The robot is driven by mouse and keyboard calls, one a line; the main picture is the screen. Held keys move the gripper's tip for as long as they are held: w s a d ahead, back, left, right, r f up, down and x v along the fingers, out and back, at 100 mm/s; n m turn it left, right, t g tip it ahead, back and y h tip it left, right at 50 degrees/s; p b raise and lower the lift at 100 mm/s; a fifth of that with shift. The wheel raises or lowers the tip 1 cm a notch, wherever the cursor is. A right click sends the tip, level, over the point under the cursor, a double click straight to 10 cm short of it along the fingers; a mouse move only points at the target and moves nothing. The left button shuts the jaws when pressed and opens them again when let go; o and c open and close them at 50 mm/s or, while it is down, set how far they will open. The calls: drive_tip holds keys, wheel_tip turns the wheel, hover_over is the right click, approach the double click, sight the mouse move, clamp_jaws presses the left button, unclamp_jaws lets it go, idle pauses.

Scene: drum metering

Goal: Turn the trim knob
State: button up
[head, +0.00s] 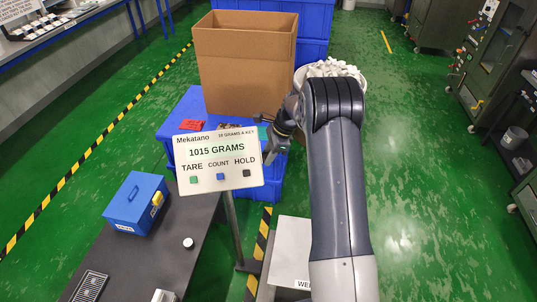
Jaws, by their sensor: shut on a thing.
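My gripper (266,138) is beside the right edge of the white display sign (218,184), low over the blue crates. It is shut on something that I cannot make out. A small teal patch (262,133) shows at the jaws, and the sign hides part of this spot. I cannot pick out the trim knob for certain.
An open cardboard box (246,64) stands on the blue crates behind the sign. A white bucket (331,71) of white pieces is behind my arm. A dark bench (150,262) at left carries a blue box (136,203) and a small white round piece (187,243). Green floor is free at right.

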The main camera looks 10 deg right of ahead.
drive_tip(key=shift+f+t+b, duration=0.2)
drive_tip(key=shift+t+b, duration=0.2)
drive_tip(key=shift+b, duration=0.55)
drive_tip(key=shift+c, duration=0.2)
drive_tip(key=t+b, duration=0.1)
drive_tip(key=b, duration=0.3)
drive_tip(key=shift+s+f+n+t+b, duration=0.2)
drive_tip(key=shift+n+t+b, duration=0.1)
drive_tip(key=shift+t+b, duration=0.1)
drive_tip(key=t+b, duration=0.2)
drive_tip(key=b, duration=0.3)
drive_tip(key=shift+s, duration=0.15)
drive_tip(key=shift+r+t+b, duration=0.1)
drive_tip(key=shift+t+b, duration=0.2)
drive_tip(key=shift+b, duration=0.3)
drive_tip(key=shift+r+n+t+b, duration=0.15)
drive_tip(key=shift+n+t+b, duration=0.15)
drive_tip(key=shift+b, duration=0.35)
drive_tip(key=o, duration=1)
drive_tip(key=shift+s, duration=0.1)
drive_tip(key=v, duration=1.1)
